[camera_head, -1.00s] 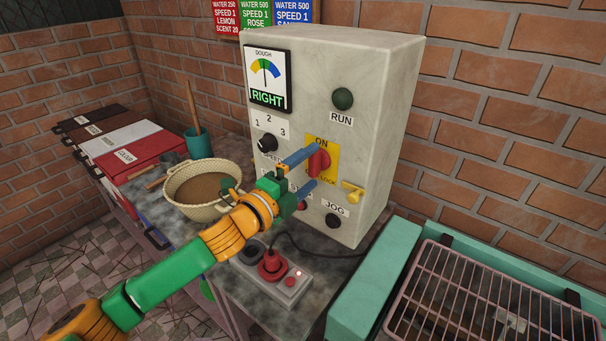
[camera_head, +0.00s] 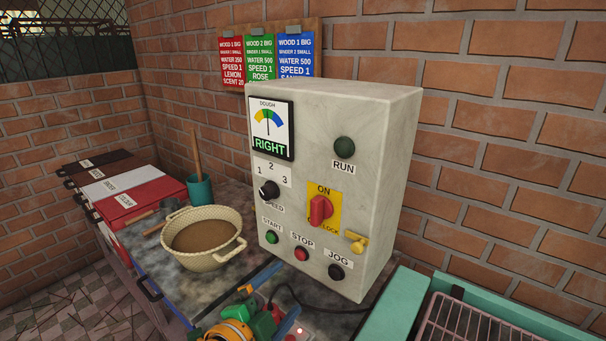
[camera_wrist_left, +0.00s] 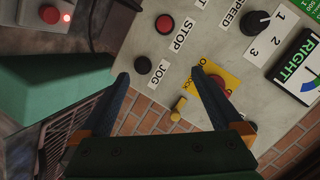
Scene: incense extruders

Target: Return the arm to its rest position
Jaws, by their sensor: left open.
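My left gripper (camera_head: 276,291) is low at the bottom edge of the head view, in front of the control box and below its buttons. Its two blue fingers are spread apart with nothing between them. In the left wrist view the open fingers (camera_wrist_left: 160,82) point toward the box face. The grey control box (camera_head: 378,150) stands upright with a red rotary switch (camera_head: 320,210) on a yellow plate, apart from the gripper. My right gripper is not in view.
A cream bowl (camera_head: 181,258) of brown material stands left of the box. A teal cup (camera_head: 200,190) and lidded bins (camera_head: 140,198) are farther left. A teal frame with a wire rack (camera_head: 480,330) is at lower right. The brick wall (camera_head: 480,130) is behind.

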